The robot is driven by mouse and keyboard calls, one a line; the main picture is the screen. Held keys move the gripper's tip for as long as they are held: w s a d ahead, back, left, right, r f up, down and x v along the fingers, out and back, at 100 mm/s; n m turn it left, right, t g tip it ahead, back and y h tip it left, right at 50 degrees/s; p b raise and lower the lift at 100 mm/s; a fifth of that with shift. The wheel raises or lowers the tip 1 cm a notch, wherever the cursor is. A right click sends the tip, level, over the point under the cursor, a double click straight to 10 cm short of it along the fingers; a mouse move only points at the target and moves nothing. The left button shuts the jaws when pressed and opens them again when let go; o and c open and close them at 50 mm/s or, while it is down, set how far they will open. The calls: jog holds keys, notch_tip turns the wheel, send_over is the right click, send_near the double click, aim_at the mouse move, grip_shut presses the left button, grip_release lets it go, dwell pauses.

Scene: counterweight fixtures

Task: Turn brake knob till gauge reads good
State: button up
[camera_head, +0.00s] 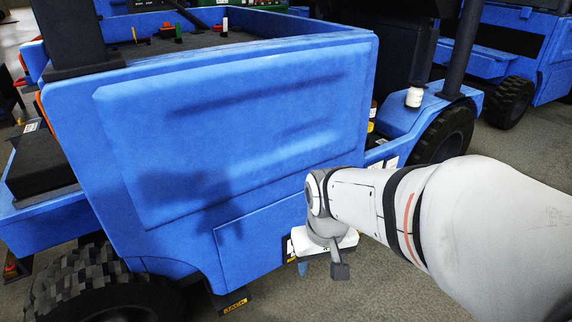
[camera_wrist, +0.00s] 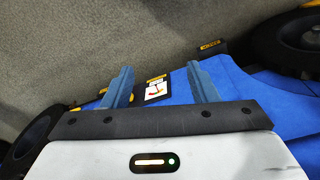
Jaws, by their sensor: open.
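My gripper (camera_wrist: 160,68) is open in the wrist view, its two blue fingers spread apart with nothing between them. A small white gauge plate (camera_wrist: 154,91) with a dark border and red marking shows beyond and between the fingers, on the side of the blue vehicle (camera_wrist: 245,93). The reading is too small to tell. No brake knob can be made out clearly. In the head view my gripper (camera_head: 303,268) is low beside the blue vehicle's (camera_head: 230,130) lower right corner, and its wrist hides most of the gauge area.
A yellow JACK label (camera_head: 235,306) sits at the vehicle's lower edge. A black tyre (camera_head: 95,290) stands at lower left, and another (camera_head: 445,133) at right. A white bottle (camera_head: 414,97) stands on the right fender. Grey floor (camera_head: 400,290) lies open below my arm.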

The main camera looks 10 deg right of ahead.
jog(key=shift+o, duration=0.7)
jog(key=w+d+f+t, duration=0.1)
jog(key=w+d, duration=0.2)
jog(key=w, duration=0.3)
jog(key=w+d+f+t+h+p, duration=0.1)
jog(key=w+d+f+t, duration=0.1)
jog(key=w, duration=0.5)
jog(key=w+d+f+t+p, duration=0.1)
jog(key=w+d+f, duration=0.1)
jog(key=w+d, duration=0.2)
jog(key=w, duration=0.3)
jog(key=shift+w+d+h, duration=0.15)
jog(key=shift+d+h, duration=0.15)
jog(key=shift+d, duration=0.1)
jog(key=w+d+f+n+t+y+p, duration=0.2)
jog(key=w+d+f+t, duration=0.55)
jog(key=w+f, duration=0.6)
jog(key=s+d+f+t+y+p, duration=0.1)
jog(key=s+f+t+y, duration=0.2)
jog(key=f, duration=0.4)
jog(key=s+d+f+t+y+p, duration=0.1)
jog(key=s+d+f+y, duration=0.1)
jog(key=s+f, duration=0.4)
jog(key=b+x, duration=0.2)
jog(key=x, duration=0.6)
jog(key=shift+w+a+f+m, duration=0.2)
jog(key=shift+w+f+m, duration=0.1)
jog(key=shift+w+f, duration=0.05)
jog(key=shift+c, duration=0.4)
jog(key=c, duration=0.9)
